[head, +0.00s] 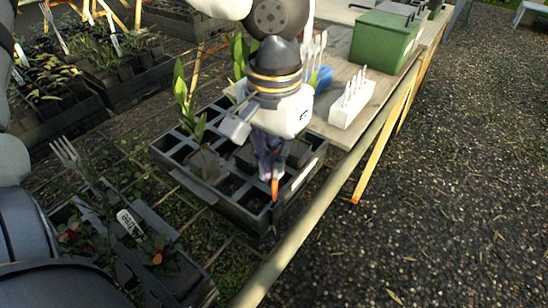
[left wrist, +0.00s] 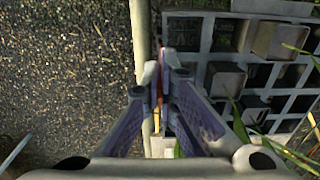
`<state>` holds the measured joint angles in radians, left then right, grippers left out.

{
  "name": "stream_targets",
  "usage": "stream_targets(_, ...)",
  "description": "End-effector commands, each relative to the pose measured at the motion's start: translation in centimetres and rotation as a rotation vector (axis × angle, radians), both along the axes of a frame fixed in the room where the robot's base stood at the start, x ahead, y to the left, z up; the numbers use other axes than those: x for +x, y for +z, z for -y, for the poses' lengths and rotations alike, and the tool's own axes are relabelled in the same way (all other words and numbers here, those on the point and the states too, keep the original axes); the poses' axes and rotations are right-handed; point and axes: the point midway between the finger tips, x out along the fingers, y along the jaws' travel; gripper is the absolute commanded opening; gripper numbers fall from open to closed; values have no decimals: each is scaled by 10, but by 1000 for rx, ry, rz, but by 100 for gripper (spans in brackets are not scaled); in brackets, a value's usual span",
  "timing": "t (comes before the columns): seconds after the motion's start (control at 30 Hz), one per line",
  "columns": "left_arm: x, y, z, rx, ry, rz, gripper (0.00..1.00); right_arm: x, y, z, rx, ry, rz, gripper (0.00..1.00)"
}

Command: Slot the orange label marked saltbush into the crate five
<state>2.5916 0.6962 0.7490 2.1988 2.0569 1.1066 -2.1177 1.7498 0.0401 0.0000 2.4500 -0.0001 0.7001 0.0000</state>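My left gripper (head: 274,172) points down over the near right part of a black compartment crate (head: 172,166). It is shut on a narrow orange label (head: 275,189), which hangs below the fingertips. In the left wrist view the fingers (left wrist: 160,88) are close together, with the label (left wrist: 161,56) a thin orange strip seen edge-on between them. The label's writing cannot be read. The label is over the crate's near right edge; whether it touches the crate I cannot tell. The crate has a white plate on its right side, unreadable here. My right gripper is not in view.
The crate holds some dark pots and green leafy plants (head: 185,100). A wooden bench carries a white block (head: 346,114) with upright tags, a blue holder (head: 322,77) and a green box (head: 383,42). A pale rail (head: 318,200) runs beside the crate. Another planted crate (head: 195,285) is lower left.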

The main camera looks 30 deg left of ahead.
Motion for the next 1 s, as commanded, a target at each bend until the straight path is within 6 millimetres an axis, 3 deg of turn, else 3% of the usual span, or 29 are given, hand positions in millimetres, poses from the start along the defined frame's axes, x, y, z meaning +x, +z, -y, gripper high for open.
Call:
stream_targets(0.37,0,-1,-1,1,0,0,0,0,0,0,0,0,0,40)
stream_targets(1.0,-1,-34,-1,2,0,-3,0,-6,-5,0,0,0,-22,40)
